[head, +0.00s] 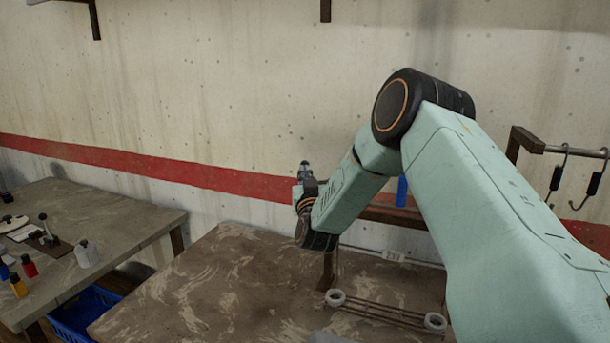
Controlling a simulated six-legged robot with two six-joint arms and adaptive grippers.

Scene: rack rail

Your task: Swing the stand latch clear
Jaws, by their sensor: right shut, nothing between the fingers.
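My right arm reaches in from the right, and its gripper (304,170) is shut and empty above the brown worktable (215,285). A wooden stand shows partly behind my arm: a post (327,272) on the table and a brown rail (395,215) running to the right. The gripper is to the upper left of the post. A blue upright piece (402,190) stands at the rail, partly covered by my arm. I cannot make out the latch; my arm and wrist cover part of the stand. My left gripper is out of view.
A low wire rack with white rings (335,297) lies at the front. A metal bar with black-gripped hooks (557,178) is at the right. A left table (120,215) holds small bottles, with a blue crate (82,316) below. The worktable's left part is clear.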

